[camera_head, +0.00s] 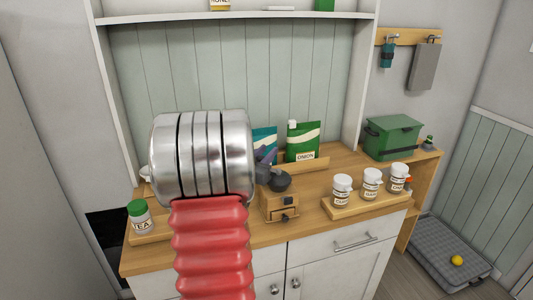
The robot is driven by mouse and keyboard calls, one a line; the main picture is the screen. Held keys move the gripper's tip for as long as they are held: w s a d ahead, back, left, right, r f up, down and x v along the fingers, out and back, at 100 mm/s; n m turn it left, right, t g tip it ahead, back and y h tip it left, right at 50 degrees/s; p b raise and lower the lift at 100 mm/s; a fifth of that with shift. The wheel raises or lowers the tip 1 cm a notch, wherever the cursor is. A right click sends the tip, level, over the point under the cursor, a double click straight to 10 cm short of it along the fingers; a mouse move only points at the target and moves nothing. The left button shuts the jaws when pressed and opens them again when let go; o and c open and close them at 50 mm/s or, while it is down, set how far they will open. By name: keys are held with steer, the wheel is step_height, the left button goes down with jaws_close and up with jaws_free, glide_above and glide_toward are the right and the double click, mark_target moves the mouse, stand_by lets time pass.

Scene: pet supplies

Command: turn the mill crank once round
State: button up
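The mill (280,204) is a small wooden box with a drawer and a dark round top, standing on the wooden counter right of my arm. My arm, a large metal cylinder with a red ribbed sleeve, covers the mill's left side. A small dark grey and purplish part, apparently my gripper (263,172), shows past the cylinder's right edge, close beside the mill's top. Its fingers cannot be made out. The crank cannot be told apart from these dark parts, and whether my gripper touches it is unclear.
Three white-lidded jars stand on a wooden tray (338,213) to the right. A green-lidded tea jar (140,217) stands at left. A green pouch (302,142) and a teal pouch (265,138) stand behind the mill. A green box (391,137) sits at far right.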

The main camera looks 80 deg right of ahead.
jaws_close()
